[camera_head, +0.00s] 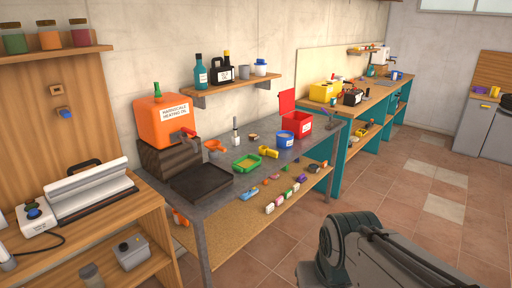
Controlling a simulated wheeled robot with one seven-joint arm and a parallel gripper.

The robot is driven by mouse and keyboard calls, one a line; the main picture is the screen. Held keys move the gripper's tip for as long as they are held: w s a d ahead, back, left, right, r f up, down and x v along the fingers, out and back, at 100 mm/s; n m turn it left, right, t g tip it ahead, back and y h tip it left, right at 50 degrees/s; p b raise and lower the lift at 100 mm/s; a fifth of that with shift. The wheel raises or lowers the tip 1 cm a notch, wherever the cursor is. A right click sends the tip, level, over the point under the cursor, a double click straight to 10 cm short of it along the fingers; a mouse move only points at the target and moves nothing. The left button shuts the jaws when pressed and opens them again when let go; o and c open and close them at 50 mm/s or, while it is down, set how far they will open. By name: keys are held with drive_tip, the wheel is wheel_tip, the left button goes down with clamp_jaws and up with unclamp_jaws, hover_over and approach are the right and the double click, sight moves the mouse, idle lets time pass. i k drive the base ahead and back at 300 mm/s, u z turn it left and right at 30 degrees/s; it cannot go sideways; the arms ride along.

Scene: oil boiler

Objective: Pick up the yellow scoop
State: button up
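A small yellow object that looks like the yellow scoop (268,152) lies on the dark metal table (222,199). Part of my own arm shows at the lower right, well apart from the table. My gripper is not in view.
An orange heating-oil canister (165,122) stands on a dark block at the table's left, behind a black tray (201,181). An open red box (297,124) stands toward the right. Several small items lie on the lower wooden shelf. The tiled floor (420,208) is clear.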

sight(269, 152)
drive_tip(key=z, duration=0.15)
drive_tip(key=i, duration=0.4)
drive_tip(key=z, duration=0.45)
drive_tip(key=i, duration=2.55)
drive_tip(key=u, duration=0.45)
